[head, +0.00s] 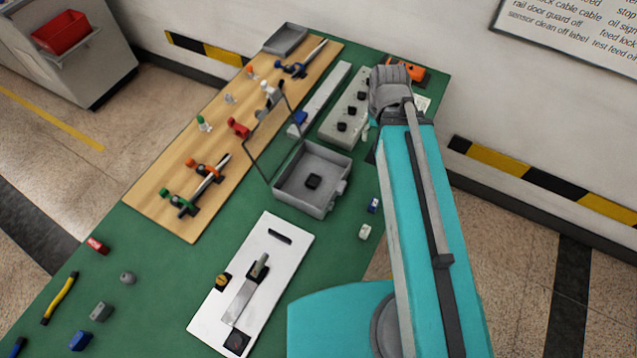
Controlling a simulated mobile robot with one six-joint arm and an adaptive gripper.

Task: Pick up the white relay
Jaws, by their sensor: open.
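A small white block, which looks like the white relay (364,231), lies on the green tabletop (345,262) in the head view. It is right of the white plate and just left of my teal arm. It stands apart from its neighbours, and its fine detail is too small to make out. My arm reaches up the right side of the picture to a grey joint at the table's far end. I cannot make out my gripper or its fingers anywhere in this view.
A small blue-and-white part (374,205) lies just beyond the relay. A grey tray (332,203) with a black part inside stands to the upper left. A white plate (275,250) lies left. A wooden board (150,195) carries clamps.

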